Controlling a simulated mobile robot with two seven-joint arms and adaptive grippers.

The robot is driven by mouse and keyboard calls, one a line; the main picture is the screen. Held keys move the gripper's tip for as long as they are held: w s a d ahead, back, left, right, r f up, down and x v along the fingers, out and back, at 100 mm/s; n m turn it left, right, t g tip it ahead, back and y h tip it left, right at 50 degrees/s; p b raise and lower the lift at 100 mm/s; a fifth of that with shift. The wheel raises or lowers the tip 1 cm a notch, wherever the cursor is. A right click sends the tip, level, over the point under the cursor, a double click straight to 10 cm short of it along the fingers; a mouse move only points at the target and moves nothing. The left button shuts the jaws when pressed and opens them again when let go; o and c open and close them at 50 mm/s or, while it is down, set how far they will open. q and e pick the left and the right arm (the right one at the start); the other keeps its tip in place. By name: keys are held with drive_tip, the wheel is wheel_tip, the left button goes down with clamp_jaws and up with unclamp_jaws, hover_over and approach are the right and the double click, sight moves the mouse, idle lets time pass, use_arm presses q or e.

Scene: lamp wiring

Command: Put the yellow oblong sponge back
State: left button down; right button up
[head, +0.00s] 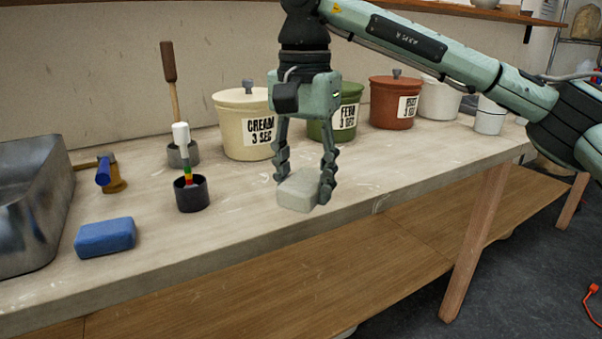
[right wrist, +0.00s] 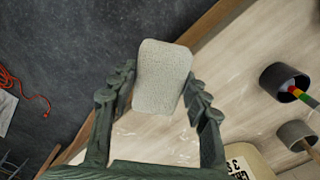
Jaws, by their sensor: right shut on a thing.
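My right gripper (head: 305,180) points down over the front part of the workbench and is shut on a pale grey-white oblong block (head: 297,193) that looks like a sponge. In the right wrist view the block (right wrist: 161,76) sits between the two fingers (right wrist: 160,102), its far end sticking out past the fingertips. I cannot tell whether it touches the bench. No clearly yellow sponge shows. A blue oblong sponge (head: 105,237) lies on the bench at the left. My left gripper is not in view.
A metal basin (head: 35,205) stands at the far left, near a brass tap with a blue handle (head: 104,172). A dark cup (head: 191,194) holds a banded stick. Lidded pots, cream (head: 243,110), green (head: 349,104) and red (head: 392,88), stand behind my gripper. The bench front edge (head: 380,205) is close.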

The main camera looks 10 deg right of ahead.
drive_tip(key=s+d+f+n, duration=0.1)
drive_tip(key=d+f+n, duration=0.2)
drive_tip(key=d+f, duration=0.2)
drive_tip(key=s+d+f+n, duration=0.1)
drive_tip(key=d+f+n, duration=0.3)
drive_tip(key=f, duration=0.6)
drive_tip(key=shift+s+d+n, duration=0.3)
drive_tip(key=shift+s+d, duration=0.05)
drive_tip(key=shift+s, duration=0.05)
